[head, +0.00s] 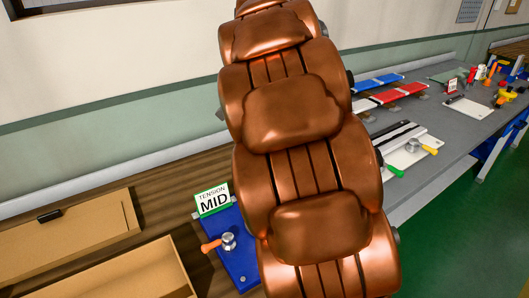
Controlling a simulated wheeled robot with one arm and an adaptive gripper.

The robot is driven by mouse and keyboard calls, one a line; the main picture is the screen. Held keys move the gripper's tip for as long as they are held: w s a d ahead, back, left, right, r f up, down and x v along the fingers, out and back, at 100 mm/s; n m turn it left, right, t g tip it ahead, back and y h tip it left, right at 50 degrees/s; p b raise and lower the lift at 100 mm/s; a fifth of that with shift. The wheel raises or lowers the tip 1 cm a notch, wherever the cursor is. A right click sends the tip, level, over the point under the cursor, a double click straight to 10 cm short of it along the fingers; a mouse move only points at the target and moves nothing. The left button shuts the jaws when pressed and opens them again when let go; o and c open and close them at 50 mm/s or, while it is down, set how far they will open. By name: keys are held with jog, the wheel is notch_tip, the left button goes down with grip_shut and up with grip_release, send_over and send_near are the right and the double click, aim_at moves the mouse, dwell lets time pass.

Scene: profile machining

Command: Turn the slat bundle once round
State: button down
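My copper-coloured arm fills the middle of the head view from top to bottom and hides much of the bench. My gripper does not show. I cannot pick out a slat bundle for certain; it may be hidden behind my arm. A blue plate (236,262) lies on the wooden bench left of my arm. It carries a metal knob (229,241) with an orange handle and a green-edged sign (213,199) reading "TENSION MID". Right of my arm, a blue bar (378,80) and a red bar (403,91) lie on the grey bench.
Two open cardboard boxes (70,228) (128,274) stand at the lower left. On the grey bench (455,135) sit a white board (409,153) with a yellow-handled knob and a black-and-white bar. Several small coloured tools stand farther back. Green floor is clear at the right.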

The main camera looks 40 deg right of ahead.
dwell(0.4)
jog(key=c, duration=1.2)
grip_release()
jog(key=shift+o, duration=0.2)
notch_tip(320, 180, up, 9)
jog(key=shift+r, duration=1.45)
